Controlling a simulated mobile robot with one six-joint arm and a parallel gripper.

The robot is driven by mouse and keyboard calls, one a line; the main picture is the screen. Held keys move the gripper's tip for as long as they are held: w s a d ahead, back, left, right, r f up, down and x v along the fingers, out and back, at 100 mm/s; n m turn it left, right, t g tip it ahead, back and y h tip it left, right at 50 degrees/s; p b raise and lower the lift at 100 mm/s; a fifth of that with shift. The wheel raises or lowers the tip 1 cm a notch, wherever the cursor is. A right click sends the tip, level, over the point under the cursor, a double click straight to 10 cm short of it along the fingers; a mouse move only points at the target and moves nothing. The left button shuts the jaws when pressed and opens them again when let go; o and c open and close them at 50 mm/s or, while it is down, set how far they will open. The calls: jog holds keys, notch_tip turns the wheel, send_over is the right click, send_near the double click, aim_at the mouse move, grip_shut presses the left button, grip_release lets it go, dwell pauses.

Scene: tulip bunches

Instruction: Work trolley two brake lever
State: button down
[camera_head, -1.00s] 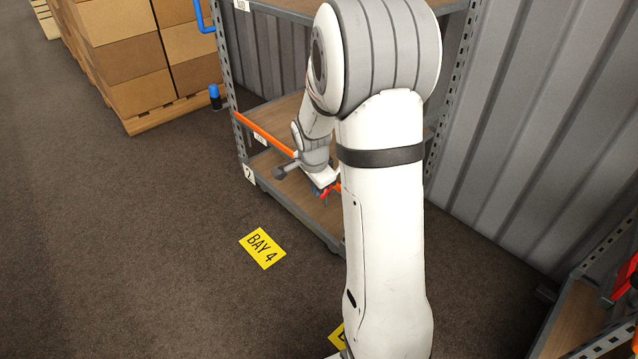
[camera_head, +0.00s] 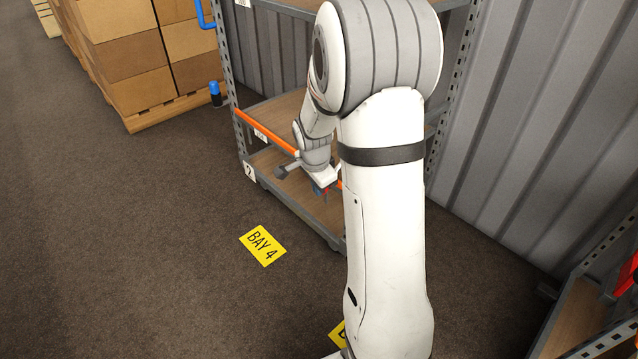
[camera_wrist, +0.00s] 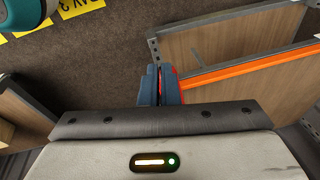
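The trolley marked 2 (camera_head: 249,171) is a grey perforated-post rack with wooden shelves and an orange bar (camera_head: 262,130) along one side. No brake lever can be made out for certain. A blue-capped dark post (camera_head: 215,95) shows beside its left upright. My gripper (camera_head: 322,190) is at the trolley's lower shelf by the orange bar, partly hidden by my arm. In the wrist view my gripper's blue fingers (camera_wrist: 160,86) are almost together with a thin dark gap. A little red shows beside them; I cannot tell what it belongs to. The orange bar (camera_wrist: 245,69) runs off to the right.
Stacked cartons (camera_head: 125,60) stand on a pallet at the back left. A yellow BAY 4 floor label (camera_head: 262,245) lies on open brown floor. A corrugated wall (camera_head: 540,130) closes the right. Another rack (camera_head: 590,310) stands at lower right.

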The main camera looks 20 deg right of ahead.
jog(key=s+a+r+p, duration=0.1)
jog(key=s+a+r, duration=0.15)
jog(key=a, duration=0.25)
jog(key=s+a+r+p, duration=0.2)
jog(key=s+a, duration=0.1)
jog(key=a, duration=0.3)
jog(key=s+r+n+p, duration=0.5)
jog(key=r+p, duration=0.3)
jog(key=r, duration=0.4)
jog(key=s+r+n+y+p, duration=0.1)
jog(key=s+r+n+p, duration=0.4)
jog(key=r, duration=0.8)
jog(key=s+r+n+p, duration=0.5)
jog(key=s+r+p, duration=0.3)
jog(key=r+p, duration=0.5)
jog(key=shift+d+r+n, duration=0.25)
jog(key=shift+d+n, duration=0.05)
jog(key=shift+d, duration=0.15)
